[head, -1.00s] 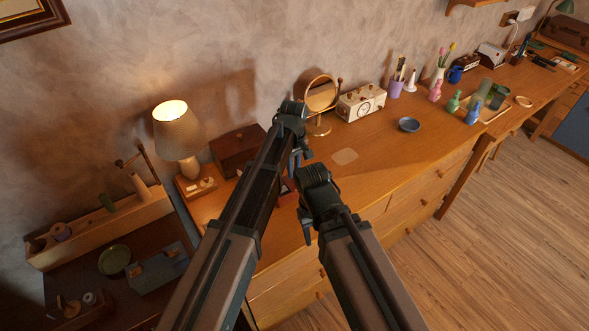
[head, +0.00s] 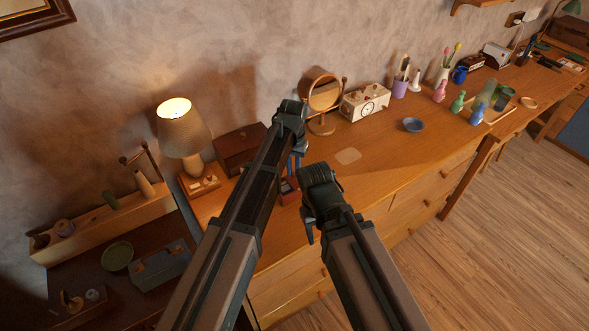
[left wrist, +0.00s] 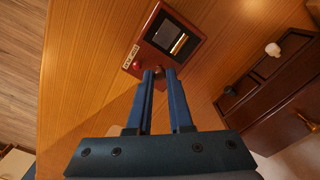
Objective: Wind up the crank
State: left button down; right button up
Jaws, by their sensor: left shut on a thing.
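A small dark red box (left wrist: 169,42) with a window over a shiny metal cylinder lies on the wooden desk in the left wrist view. It has a pale label and a red knob (left wrist: 135,66) on its near left side. In the head view the box (head: 289,190) is partly hidden by my left arm. My left gripper (left wrist: 160,72) is at the box's near side, its blue fingers shut on a small part there, apparently the crank, mostly hidden between the tips. My left gripper also shows in the head view (head: 294,164). My right gripper (head: 308,226) hangs in front of the desk; its jaw gap is unclear.
A brown chest (head: 240,148) and lit lamp (head: 181,128) are to the left. The desk's middle right is clear.

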pick_arm(q)
jog(key=m, duration=0.4)
jog(key=shift+w+a+m, duration=0.15)
jog(key=shift+a+m, duration=0.1)
jog(key=shift+m, duration=0.05)
jog(key=m, duration=0.3)
jog(key=shift+w+a+m, duration=0.1)
jog(key=shift+w+m, duration=0.05)
jog(key=shift+m, duration=0.15)
jog(key=m, duration=0.4)
jog(key=shift+w+m, duration=0.25)
jog(key=shift+m, duration=0.05)
jog(key=m, duration=0.3)
jog(key=shift+w+m, duration=0.2)
jog(key=shift+m, duration=0.1)
jog(key=m, duration=0.4)
jog(key=shift+w+m, duration=0.25)
jog(key=shift+m, duration=0.05)
jog(key=m, duration=0.3)
jog(key=shift+w+d+m, duration=0.1)
jog(key=shift+d+m, duration=0.1)
jog(key=shift+m, duration=0.1)
jog(key=m, duration=0.4)
jog(key=shift+w+d, duration=0.1)
jog(key=shift+d, duration=0.1)
jog(key=shift+d+m, duration=0.2)
jog(key=shift+m, duration=1.8)
